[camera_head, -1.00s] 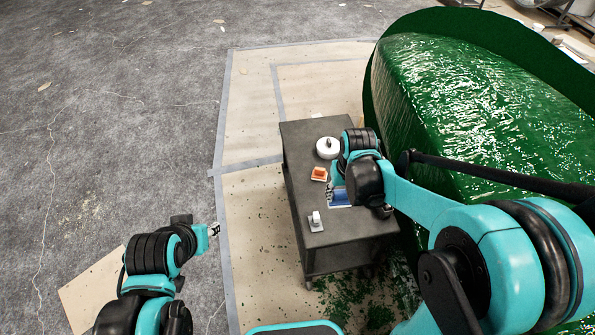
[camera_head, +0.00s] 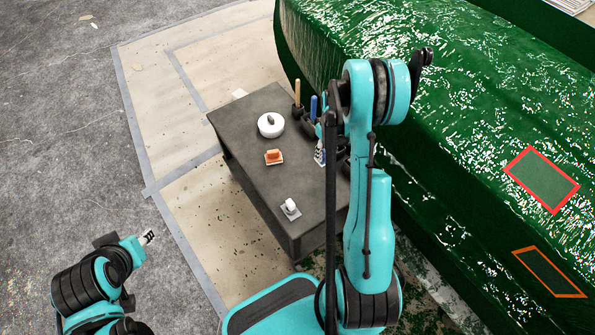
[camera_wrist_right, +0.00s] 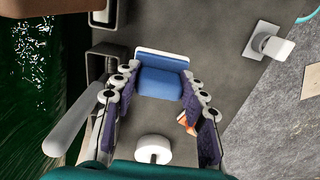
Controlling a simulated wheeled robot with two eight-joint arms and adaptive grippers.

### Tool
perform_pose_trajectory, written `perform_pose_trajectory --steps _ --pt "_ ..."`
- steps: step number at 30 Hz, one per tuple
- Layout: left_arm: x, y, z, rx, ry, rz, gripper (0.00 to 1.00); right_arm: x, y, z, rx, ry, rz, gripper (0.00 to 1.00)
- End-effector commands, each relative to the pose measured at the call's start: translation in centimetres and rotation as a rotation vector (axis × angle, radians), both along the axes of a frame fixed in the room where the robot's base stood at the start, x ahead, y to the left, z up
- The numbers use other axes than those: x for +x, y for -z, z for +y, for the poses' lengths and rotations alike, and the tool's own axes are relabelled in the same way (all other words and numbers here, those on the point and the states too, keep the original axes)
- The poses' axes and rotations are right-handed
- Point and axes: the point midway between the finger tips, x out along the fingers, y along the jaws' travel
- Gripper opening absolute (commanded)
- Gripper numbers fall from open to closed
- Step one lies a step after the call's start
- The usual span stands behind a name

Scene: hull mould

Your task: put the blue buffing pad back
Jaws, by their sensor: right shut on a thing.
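The blue buffing pad (camera_wrist_right: 162,82) has a pale edge and sits between the fingers of my right gripper (camera_wrist_right: 160,93) in the right wrist view. The gripper is shut on it, above the dark cart top. In the head view the fingers of my right gripper (camera_head: 319,154) show beside my forearm, over the cart's right part, and the pad is hidden there. I cannot tell its exact height above the cart. My left gripper (camera_head: 148,238) is over the floor left of the cart, away from everything; its jaw state is too small to tell.
The dark cart (camera_head: 244,147) carries a round white piece (camera_head: 270,126), an orange block on a pale base (camera_head: 274,157) and a small white piece (camera_head: 290,207). Tool handles (camera_head: 297,92) stand at its back right. The green hull (camera_head: 470,110) rises on the right.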

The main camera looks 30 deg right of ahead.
Motion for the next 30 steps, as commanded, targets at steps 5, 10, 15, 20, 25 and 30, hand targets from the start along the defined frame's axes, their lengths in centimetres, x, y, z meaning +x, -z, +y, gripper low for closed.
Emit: perform_pose_trajectory --steps 5,10,15,20,25,30 --pt "0.0 2.0 0.0 0.0 0.0 0.0 0.37 2.4 3.0 3.8 0.0 -0.006 0.0 0.19" --pt "0.0 3.3 0.0 0.0 0.0 0.0 0.37 4.3 5.1 6.9 0.0 -0.005 0.0 0.19" --pt "0.0 3.9 0.0 0.0 0.0 0.0 0.37 5.3 6.1 8.6 0.0 -0.001 0.0 0.19" --pt "0.0 4.4 0.0 0.0 0.0 0.0 0.37 5.5 7.0 8.8 0.0 0.001 0.0 0.19" --pt "0.0 5.9 0.0 0.0 0.0 0.0 0.37 5.5 9.8 8.8 0.0 0.001 -0.001 0.19" --pt "0.0 5.9 0.0 0.0 0.0 0.0 0.37 5.4 10.1 8.8 0.0 0.001 -0.001 0.19"
